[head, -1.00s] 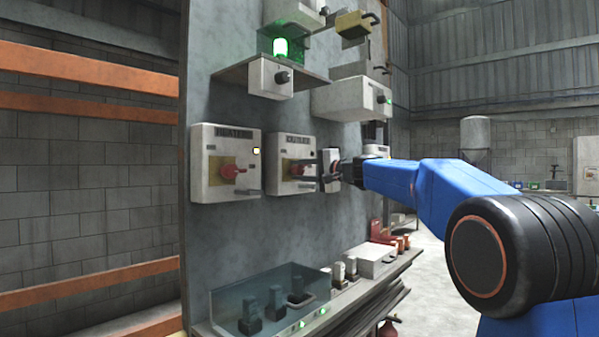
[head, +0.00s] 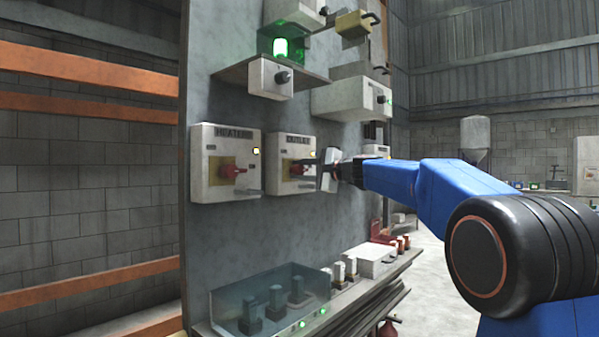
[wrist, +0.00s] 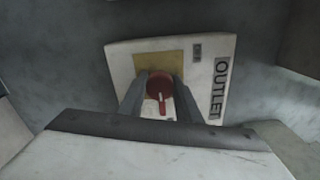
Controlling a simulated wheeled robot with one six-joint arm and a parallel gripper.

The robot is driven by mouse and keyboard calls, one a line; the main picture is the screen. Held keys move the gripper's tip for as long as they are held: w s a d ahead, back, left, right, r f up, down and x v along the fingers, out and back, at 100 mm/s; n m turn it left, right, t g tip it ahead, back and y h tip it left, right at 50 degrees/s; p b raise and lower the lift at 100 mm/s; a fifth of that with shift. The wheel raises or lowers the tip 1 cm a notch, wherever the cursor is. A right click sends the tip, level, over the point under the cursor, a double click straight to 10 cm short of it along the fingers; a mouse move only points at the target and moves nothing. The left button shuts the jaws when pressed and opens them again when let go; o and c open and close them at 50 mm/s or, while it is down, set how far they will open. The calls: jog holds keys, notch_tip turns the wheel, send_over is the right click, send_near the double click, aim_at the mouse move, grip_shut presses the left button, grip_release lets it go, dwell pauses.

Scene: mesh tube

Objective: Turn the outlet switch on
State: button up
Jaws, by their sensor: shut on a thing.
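The outlet switch box (head: 279,147) is a pale box on the grey panel, right of the heater box. Its red knob sits on a yellow plate and is mostly hidden by my gripper in the head view. In the wrist view the red knob (wrist: 159,86) is between my two fingers, with a pale mark on its handle. My gripper (head: 298,169) is shut on the knob; its fingers also show in the wrist view (wrist: 160,92). A small yellow light shows at the box's right edge, beside my gripper.
The heater box (head: 209,150) has a red knob and a lit yellow lamp. Above are a shelf with a green lamp (head: 281,47) and a small knob box (head: 265,79). Below, a ledge holds a clear cover (head: 232,307) over several switches. Open space lies to the right.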

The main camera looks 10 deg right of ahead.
jog(key=shift+f, duration=0.1)
jog(key=o, duration=1.1)
jog(key=shift+c, duration=0.2)
jog(key=v, duration=1.7)
jog(key=shift+s+d, duration=0.15)
jog(key=shift+d, duration=0.05)
